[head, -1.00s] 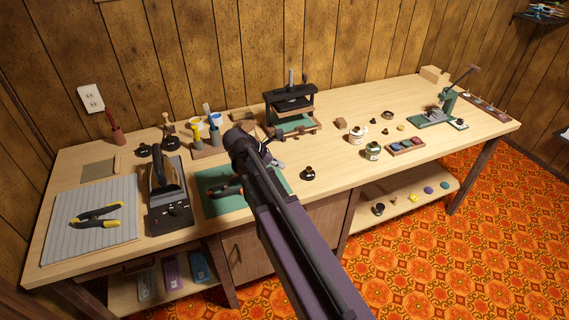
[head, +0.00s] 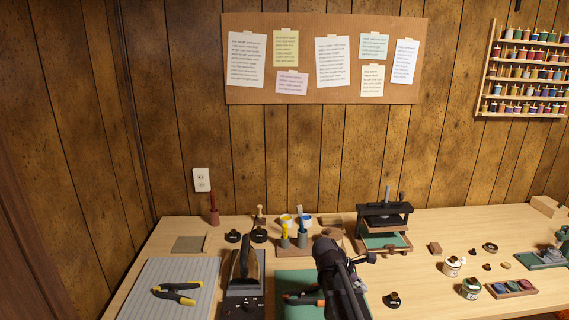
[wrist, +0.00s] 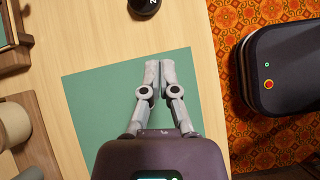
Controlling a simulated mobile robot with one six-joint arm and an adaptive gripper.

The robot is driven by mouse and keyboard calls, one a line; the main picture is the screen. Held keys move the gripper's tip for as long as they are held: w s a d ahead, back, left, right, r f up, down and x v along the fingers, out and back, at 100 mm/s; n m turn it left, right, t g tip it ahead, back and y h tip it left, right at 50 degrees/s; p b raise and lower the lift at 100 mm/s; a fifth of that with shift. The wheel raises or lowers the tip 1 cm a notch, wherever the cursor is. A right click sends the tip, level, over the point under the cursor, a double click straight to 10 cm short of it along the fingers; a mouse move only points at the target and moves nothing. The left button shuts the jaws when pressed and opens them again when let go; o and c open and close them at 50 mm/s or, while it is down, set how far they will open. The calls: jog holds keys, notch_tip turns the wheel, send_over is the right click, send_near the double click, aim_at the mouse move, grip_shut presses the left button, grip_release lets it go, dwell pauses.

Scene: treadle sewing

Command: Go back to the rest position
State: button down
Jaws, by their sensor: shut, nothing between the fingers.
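My gripper (wrist: 159,74) shows in the wrist view with its two grey fingers together and nothing between them. It is over the green cutting mat (wrist: 88,95) on the wooden workbench. In the head view my arm reaches in from the bottom over the same mat (head: 292,283), and the arm hides the gripper's fingertips. A tool with orange grips (head: 305,297) lies on the mat beside my arm.
A grey ribbed mat (head: 165,276) with yellow-handled clamps (head: 174,292) lies at the left. A dark iron-like tool (head: 243,270) stands beside it. A black press (head: 384,225), jars (head: 470,288) and a colour tray (head: 511,289) stand to the right. A black knob (head: 392,300) is near my arm.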

jog(key=s+a+r+m+y+p, duration=0.5)
jog(key=s+a+m+y+p, duration=0.3)
jog(key=s+m, duration=0.4)
jog(key=m+p, duration=0.1)
jog(key=m, duration=0.3)
jog(key=shift+s+a+r, duration=0.15)
jog(key=shift+s+r, duration=0.05)
jog(key=shift+s, duration=0.05)
